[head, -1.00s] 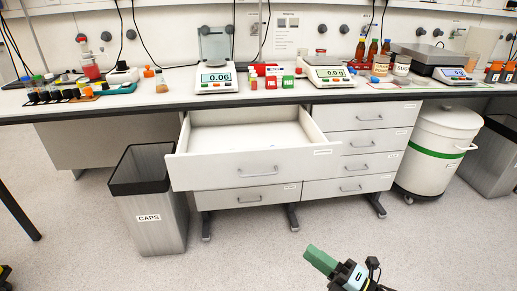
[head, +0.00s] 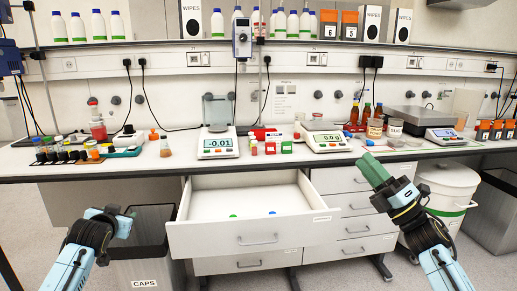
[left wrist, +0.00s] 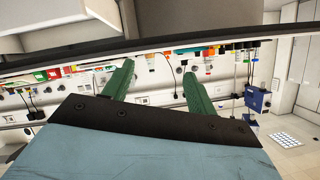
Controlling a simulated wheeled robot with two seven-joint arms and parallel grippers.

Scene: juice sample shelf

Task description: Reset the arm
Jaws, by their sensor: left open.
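My left gripper (head: 128,216) is at the lower left of the head view, in front of the bin labelled CAPS (head: 140,272). In the left wrist view its two green fingers (left wrist: 157,78) stand wide apart with nothing between them. My right gripper (head: 372,165) is raised in front of the drawer unit, right of the open drawer. Its green fingers overlap from this angle, so the gap cannot be judged. No held thing shows there.
The open drawer (head: 252,236) sticks out below the bench and holds a green cap (head: 233,216) and a blue cap (head: 272,213). Scales (head: 218,147), bottles and sample racks crowd the bench top (head: 180,166). A white drum (head: 450,190) stands at the right.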

